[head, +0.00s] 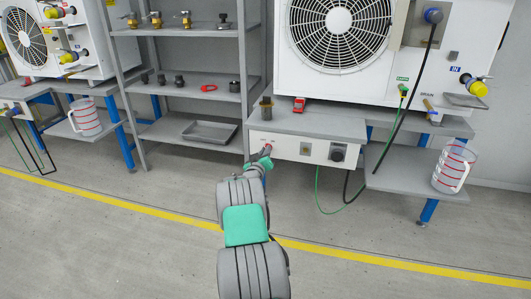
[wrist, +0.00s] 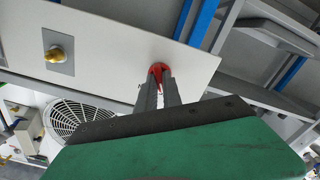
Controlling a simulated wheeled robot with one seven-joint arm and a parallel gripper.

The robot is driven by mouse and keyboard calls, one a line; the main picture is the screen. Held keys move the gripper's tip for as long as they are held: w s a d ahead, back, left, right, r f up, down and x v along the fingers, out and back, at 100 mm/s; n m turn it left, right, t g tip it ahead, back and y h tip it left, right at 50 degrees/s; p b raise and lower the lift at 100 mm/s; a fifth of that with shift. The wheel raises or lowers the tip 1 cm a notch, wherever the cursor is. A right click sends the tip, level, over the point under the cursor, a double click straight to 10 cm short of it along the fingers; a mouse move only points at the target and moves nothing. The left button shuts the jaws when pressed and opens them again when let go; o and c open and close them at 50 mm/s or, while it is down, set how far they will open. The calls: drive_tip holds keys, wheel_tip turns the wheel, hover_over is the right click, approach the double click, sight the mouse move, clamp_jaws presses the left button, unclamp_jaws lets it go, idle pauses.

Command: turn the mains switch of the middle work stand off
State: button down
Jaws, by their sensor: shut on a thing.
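The work stand in front of me has a white control panel (head: 300,150) below its grey top. The red mains switch (head: 268,146) is at the panel's left end, partly hidden by my gripper (head: 265,156) in the head view. In the wrist view, the red switch (wrist: 158,67) sits on the white panel (wrist: 110,45), between the tips of my gripper (wrist: 158,78). The two fingers are shut on its handle from either side. The fingers cover much of the handle, so I cannot tell its on or off position.
A green cable (head: 317,190) hangs below the panel. A measuring jug (head: 453,168) stands on the right shelf. A grey rack (head: 190,95) stands left. The floor in front is clear.

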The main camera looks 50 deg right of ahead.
drive_tip(key=c, duration=1.5)
unclamp_jaws()
drive_tip(key=p+v, duration=0.2)
drive_tip(key=v, duration=0.6)
drive_tip(key=shift+p, duration=0.3)
drive_tip(key=shift+d, duration=0.15)
